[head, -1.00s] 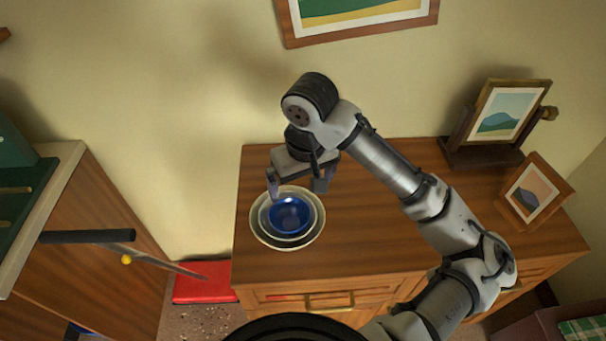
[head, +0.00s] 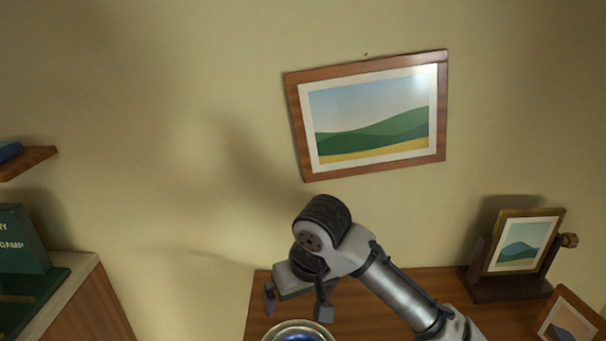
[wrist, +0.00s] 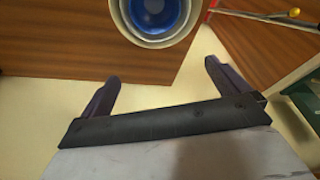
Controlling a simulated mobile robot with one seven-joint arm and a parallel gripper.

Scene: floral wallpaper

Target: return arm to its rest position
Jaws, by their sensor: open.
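My gripper (head: 296,303) is open and empty in the head view, with its two fingers apart above the wooden dresser top. In the wrist view my gripper (wrist: 158,80) also shows spread fingers with nothing between them. A blue bowl (head: 297,337) nested in pale bowls sits below the gripper, cut by the lower edge of the head view. In the wrist view the blue bowl (wrist: 153,14) lies beyond the fingers, apart from them. My arm is bent over the dresser.
The dresser (head: 430,285) carries a picture in a stand (head: 520,248) and a leaning framed picture (head: 567,318) at right. A tilted framed picture (head: 373,115) hangs on the wall. A counter (head: 85,290) with a dark green object (head: 18,243) stands at left.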

